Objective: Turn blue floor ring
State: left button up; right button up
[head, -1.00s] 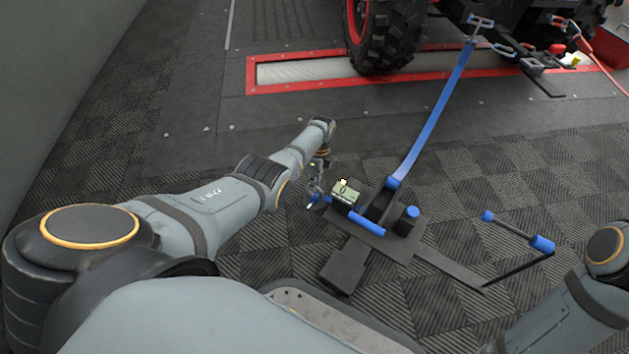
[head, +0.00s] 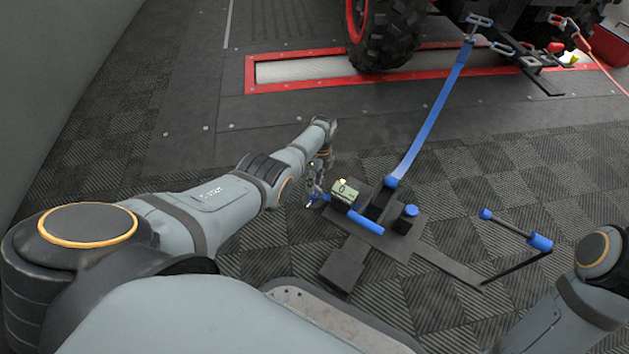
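A small blue part (head: 320,197), which may be the blue floor ring, shows at the left end of a floor-mounted device. It is partly hidden by my gripper, and its shape is too small to make out. My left gripper (head: 314,192) points down at this blue part from the left, at or touching it. I cannot tell whether its fingers are closed on it. Beside it is a boxy gauge (head: 346,191) with a pale display that seems to read 0. My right gripper is out of view; only part of that arm shows at the lower right.
A dark base plate (head: 350,240) carries a blue handle (head: 368,223) and a blue knob (head: 410,211). A taut blue strap (head: 434,118) rises to the vehicle. A blue-ended bar (head: 513,231) stands to the right. Floor at the left is clear.

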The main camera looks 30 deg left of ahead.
pick_arm(q)
jog(key=shift+o, duration=0.2)
jog(key=shift+w+r, duration=0.1)
jog(key=shift+r, duration=0.2)
notch_tip(320, 180, up, 11)
jog(key=w, duration=0.2)
jog(key=shift+w+d, duration=0.1)
